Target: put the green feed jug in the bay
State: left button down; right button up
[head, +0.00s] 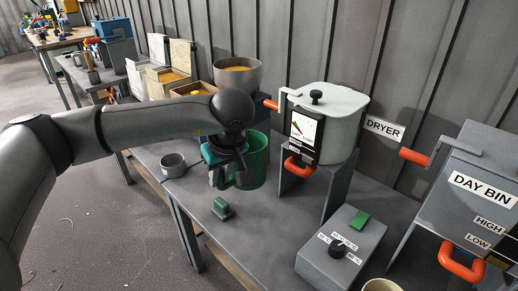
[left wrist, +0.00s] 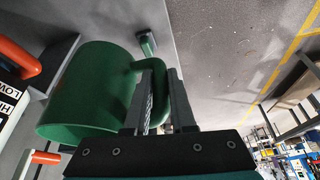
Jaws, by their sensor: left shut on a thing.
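The green feed jug (head: 256,163) is in the middle of the head view, above or at the grey table. My left gripper (head: 220,176) is at its left side, shut on its handle. In the left wrist view the jug (left wrist: 88,95) fills the left part, and its handle lies between my fingers (left wrist: 161,80). The arm hides part of the jug's rim in the head view. I cannot tell whether its base touches the table. I cannot make out which spot is the bay. My right gripper is not in view.
A small green-topped block (head: 222,208) stands on the table (head: 255,225) near its front edge. The dryer (head: 335,125) is right of the jug. A grey switch box (head: 335,250) and the day bin (head: 470,190) stand farther right. A small grey cup (head: 173,165) stands left.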

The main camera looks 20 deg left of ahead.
pick_arm(q)
jog(key=s+d+r+m+t+h, duration=0.1)
jog(key=d+r+m, duration=0.2)
jog(key=d+m, duration=0.2)
jog(key=s+d+r+m+t+h+p, duration=0.1)
jog(key=s+d+r+m+h, duration=0.1)
jog(key=d+m, duration=0.4)
jog(key=shift+s+d+r+h, duration=0.2)
jog(key=shift+r+h, duration=0.1)
jog(key=shift+r, duration=0.25)
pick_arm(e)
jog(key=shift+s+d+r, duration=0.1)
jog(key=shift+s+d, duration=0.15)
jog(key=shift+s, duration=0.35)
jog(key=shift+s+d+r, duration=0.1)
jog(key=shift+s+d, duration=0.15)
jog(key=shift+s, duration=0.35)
pick_arm(q)
jog(key=shift+w, duration=0.1)
